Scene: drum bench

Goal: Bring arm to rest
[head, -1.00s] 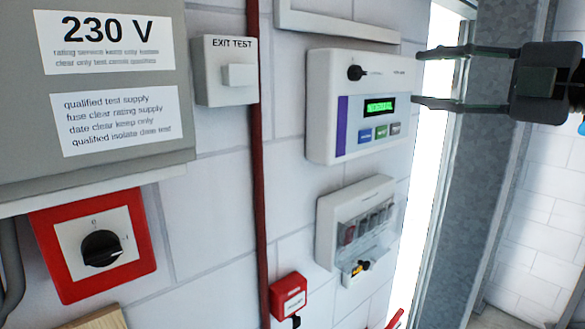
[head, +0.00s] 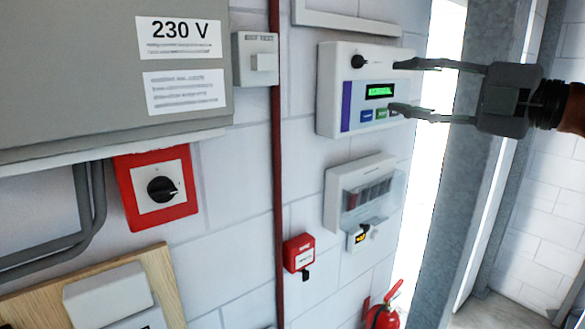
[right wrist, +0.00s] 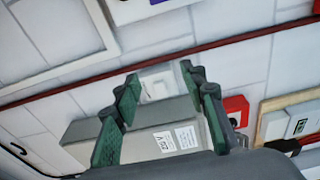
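My right gripper (head: 398,86) comes in from the right in the head view. Its two fingers are spread apart with nothing between them, in front of the white control panel (head: 334,98) with a green display. I cannot tell whether the fingertips touch the panel. In the right wrist view the same open fingers (right wrist: 158,92) frame a grey box and bare wall. My left gripper is in neither view.
A grey 230 V cabinet (head: 70,60), a red-framed rotary switch (head: 187,165), an exit test box (head: 243,72) and a fuse box (head: 338,195) are on the wall. A red pipe (head: 278,200) runs vertically. A fire extinguisher (head: 381,319) and a grey column (head: 465,150) stand right.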

